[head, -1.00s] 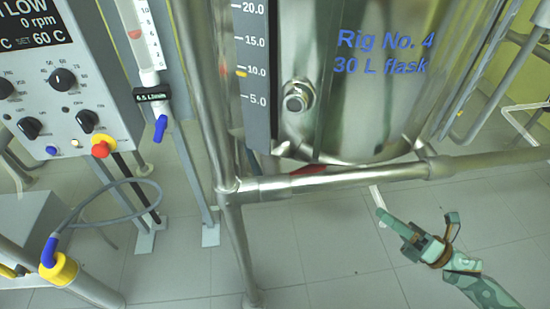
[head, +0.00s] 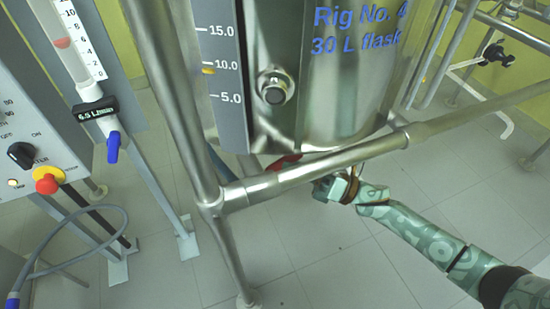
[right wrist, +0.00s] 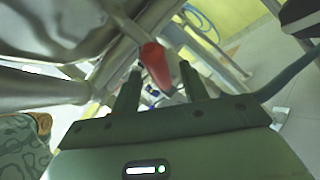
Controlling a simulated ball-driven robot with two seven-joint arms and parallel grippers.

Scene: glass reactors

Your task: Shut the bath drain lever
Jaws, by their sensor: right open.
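The red drain lever (head: 284,161) shows under the steel vessel, just above the front frame tube in the head view. In the right wrist view the red lever (right wrist: 156,68) stands between and slightly beyond the two fingertips. My right gripper (right wrist: 155,78) is open around the line of the lever; I cannot tell whether a finger touches it. In the head view my right gripper (head: 325,186) is below the frame tube, partly hidden by it, to the right of the lever. The valve that the lever belongs to is mostly hidden. My left gripper is not in view.
The steel vessel (head: 335,100) hangs above the lever. A control box (head: 35,150) with a red stop button stands at the left.

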